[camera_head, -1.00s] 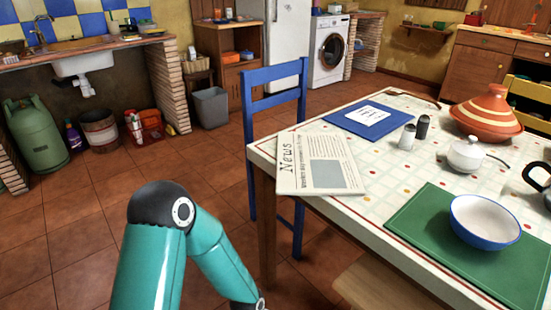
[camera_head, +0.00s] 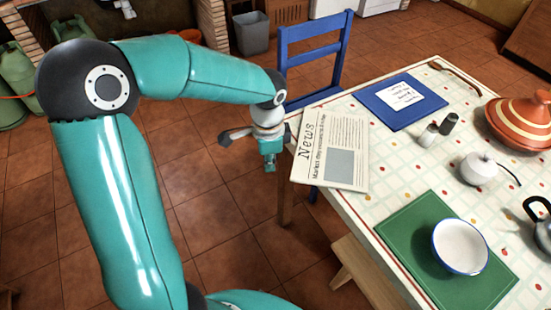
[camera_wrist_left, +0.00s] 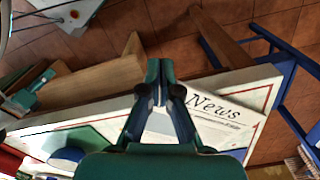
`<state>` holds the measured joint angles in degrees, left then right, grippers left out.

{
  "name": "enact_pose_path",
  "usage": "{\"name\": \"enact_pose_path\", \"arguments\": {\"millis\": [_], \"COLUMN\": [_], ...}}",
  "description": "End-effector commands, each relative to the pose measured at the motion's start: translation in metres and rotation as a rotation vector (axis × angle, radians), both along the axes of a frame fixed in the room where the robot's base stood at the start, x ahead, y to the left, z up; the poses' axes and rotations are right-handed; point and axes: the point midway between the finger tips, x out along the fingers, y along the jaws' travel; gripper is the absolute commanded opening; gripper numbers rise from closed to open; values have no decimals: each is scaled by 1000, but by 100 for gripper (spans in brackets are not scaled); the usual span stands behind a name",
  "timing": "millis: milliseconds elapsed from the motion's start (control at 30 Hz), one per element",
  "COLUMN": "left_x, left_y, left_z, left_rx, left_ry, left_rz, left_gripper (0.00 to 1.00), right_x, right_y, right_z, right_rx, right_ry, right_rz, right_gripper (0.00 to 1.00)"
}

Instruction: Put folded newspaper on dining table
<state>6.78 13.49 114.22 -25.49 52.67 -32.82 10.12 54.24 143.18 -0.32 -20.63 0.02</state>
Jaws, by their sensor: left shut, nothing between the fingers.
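The folded newspaper (camera_head: 335,148), white with a "News" heading and a grey picture, lies flat on the near left corner of the dining table (camera_head: 352,212). Its left side reaches the table edge. My left gripper (camera_head: 268,160) is just left of the newspaper, beside the table corner, and looks apart from it. In the left wrist view, my left gripper's fingers (camera_wrist_left: 160,70) are together and empty. The newspaper (camera_wrist_left: 218,122) shows there to the right of the fingers, partly hidden behind them. My right gripper is not in view.
On the table are a blue folder (camera_head: 385,108), two shakers, a white sugar bowl (camera_head: 478,168), a tagine (camera_head: 520,115), and a white bowl (camera_head: 462,247) on a green mat (camera_head: 425,230). A blue chair (camera_head: 315,70) stands behind the corner; a wooden bench (camera_head: 362,275) is below the table.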

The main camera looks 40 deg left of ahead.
Motion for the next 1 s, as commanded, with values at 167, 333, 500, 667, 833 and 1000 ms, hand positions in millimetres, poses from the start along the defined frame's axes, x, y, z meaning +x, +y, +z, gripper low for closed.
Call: {"name": "enact_pose_path", "arguments": {"millis": [167,333,500,667,833,1000], "left_x": [-2,-1,14,26,30,30], "left_y": [0,0,-14,-24,-28,-28], "left_z": [-37,-73,-79,-80,-80,-80], "left_rx": [-2,-2,-2,-2,-2,-2], "left_ry": [7,7,-1,1,-1,-1], "left_rz": [1,1,-1,1,2,2], "left_gripper": [0,0,0,0,0,0], "right_x": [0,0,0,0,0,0], "right_y": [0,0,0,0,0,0], "right_z": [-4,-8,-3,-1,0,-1], "right_rx": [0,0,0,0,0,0], "right_ry": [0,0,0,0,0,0], "right_rz": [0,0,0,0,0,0], "right_gripper": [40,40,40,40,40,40]}}
